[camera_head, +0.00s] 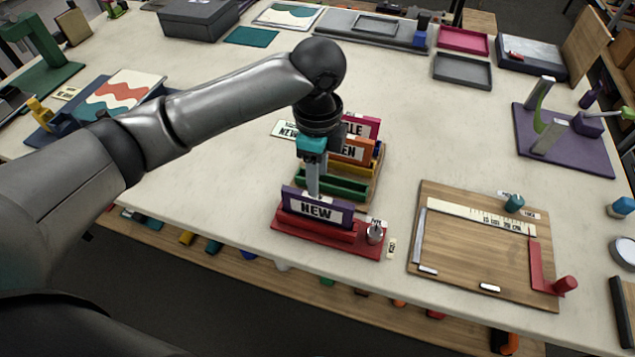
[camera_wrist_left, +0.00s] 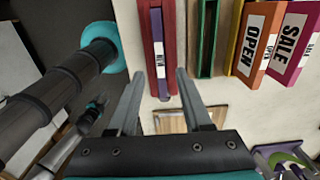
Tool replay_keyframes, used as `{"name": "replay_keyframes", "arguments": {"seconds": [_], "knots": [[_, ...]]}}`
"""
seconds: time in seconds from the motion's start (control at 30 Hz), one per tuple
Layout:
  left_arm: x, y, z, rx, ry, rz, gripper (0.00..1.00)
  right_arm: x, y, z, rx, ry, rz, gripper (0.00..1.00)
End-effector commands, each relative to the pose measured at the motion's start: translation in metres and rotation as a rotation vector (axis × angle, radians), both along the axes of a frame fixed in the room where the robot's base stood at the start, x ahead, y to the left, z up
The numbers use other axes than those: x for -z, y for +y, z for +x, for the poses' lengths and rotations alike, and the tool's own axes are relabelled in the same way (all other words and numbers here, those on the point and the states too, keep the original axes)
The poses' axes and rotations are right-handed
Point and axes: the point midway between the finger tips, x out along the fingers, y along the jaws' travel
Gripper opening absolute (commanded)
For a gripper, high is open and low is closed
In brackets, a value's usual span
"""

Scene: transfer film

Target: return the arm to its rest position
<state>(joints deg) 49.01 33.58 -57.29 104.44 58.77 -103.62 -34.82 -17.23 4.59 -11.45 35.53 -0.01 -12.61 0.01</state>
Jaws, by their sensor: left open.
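My left arm comes in from the left in the head view, and its gripper (camera_head: 313,183) points down just behind the purple NEW sign. The jaws are open. The NEW sign (camera_head: 317,209) stands upright in a red holder (camera_head: 287,225), with a small metal knob at its right end. In the left wrist view the two fingers (camera_wrist_left: 160,76) stand apart, with the NEW sign (camera_wrist_left: 158,55) between and beyond them; contact is not visible.
Behind the gripper stand a green holder (camera_head: 345,187), an orange OPEN sign (camera_head: 357,150) and a magenta SALE sign (camera_head: 365,126). A wooden board (camera_head: 470,260) with a ruler lies to the right. A purple base (camera_head: 582,150) is farther right.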

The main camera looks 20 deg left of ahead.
Motion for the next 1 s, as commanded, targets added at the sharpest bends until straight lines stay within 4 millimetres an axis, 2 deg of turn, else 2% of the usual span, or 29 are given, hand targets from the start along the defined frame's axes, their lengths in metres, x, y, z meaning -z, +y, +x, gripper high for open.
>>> {"name": "replay_keyframes", "arguments": {"seconds": [0.63, 0.77, 1.0], "knots": [[-0.003, -0.001, -0.001, -0.002, 0.0, -0.003, 0.5, 0.0, 0.0, 0.0, 0.0, 0.0, 0.0, 0.54], [0.007, -0.014, -0.011, -0.022, -0.008, -0.039, 0.5, 0.0, 0.0, 0.0, 0.0, 0.0, 0.0, 0.54], [0.033, -0.055, -0.041, -0.167, -0.052, -0.186, 0.5, 0.0, 0.0, 0.0, 0.0, 0.0, 0.0, 0.54]]}}
